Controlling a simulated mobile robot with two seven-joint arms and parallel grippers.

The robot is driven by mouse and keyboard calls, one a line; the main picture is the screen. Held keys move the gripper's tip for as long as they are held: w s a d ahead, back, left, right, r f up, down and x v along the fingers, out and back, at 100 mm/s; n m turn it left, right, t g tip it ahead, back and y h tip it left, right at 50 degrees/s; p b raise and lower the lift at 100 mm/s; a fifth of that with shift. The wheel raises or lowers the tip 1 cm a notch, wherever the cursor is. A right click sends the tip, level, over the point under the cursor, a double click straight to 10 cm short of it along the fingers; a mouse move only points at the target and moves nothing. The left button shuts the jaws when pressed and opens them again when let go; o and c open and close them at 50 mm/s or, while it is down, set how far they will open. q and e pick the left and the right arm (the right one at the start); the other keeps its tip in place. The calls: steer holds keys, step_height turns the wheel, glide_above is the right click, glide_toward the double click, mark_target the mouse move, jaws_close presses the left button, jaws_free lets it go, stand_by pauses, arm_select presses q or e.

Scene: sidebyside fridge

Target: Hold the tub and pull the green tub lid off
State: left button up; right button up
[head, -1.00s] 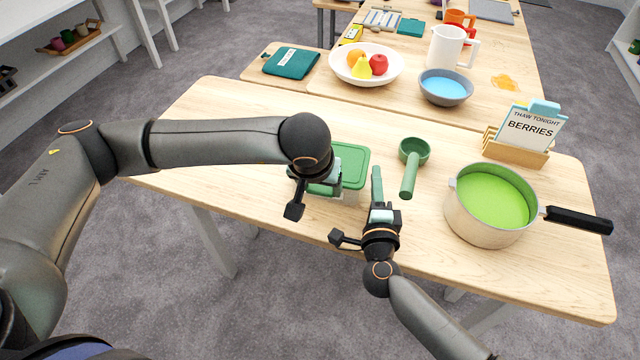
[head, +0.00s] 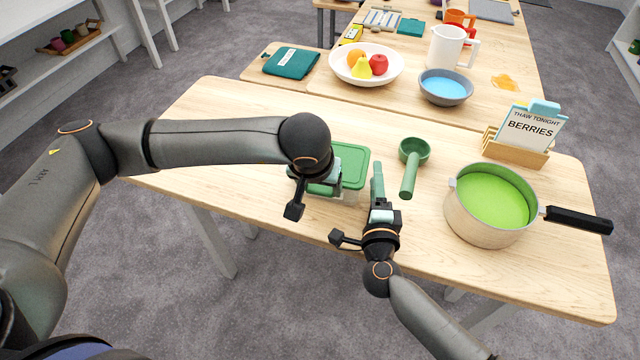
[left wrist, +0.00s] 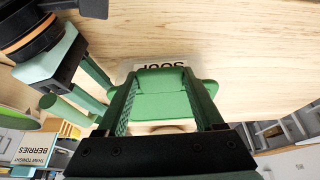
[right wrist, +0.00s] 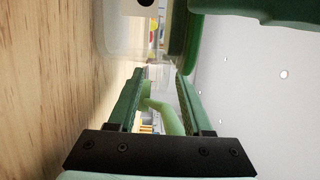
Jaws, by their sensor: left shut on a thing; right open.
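The tub (head: 351,197) is clear and stands near the table's front edge, with a flat green lid (head: 350,160) on top. In the left wrist view, the lid (left wrist: 205,92) lies across the fingers and a SOUP label (left wrist: 165,65) shows upside down on the tub. My left gripper (head: 322,187) is over the lid's near left part, shut on the lid; the exact contact is partly hidden. My right gripper (head: 377,186) is open and empty, just right of the tub. In the right wrist view, the tub (right wrist: 122,35) is ahead, apart from the fingers.
A green ladle-like scoop (head: 409,175) lies right of my right gripper. A pot of green liquid (head: 465,218) stands further right, its black handle pointing right. A BERRIES card holder (head: 515,152), blue-filled bowl (head: 446,97) and fruit bowl (head: 340,78) are behind. The table's left part is clear.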

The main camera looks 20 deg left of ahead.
steer(key=shift+s, duration=0.15)
steer(key=shift+s+d, duration=0.25)
steer(key=shift+s, duration=0.45)
stand_by(0.4)
steer(key=shift+x, duration=0.95)
steer(key=shift+c, duration=0.2)
jaws_close()
steer(key=shift+f, duration=0.15)
stand_by(1.8)
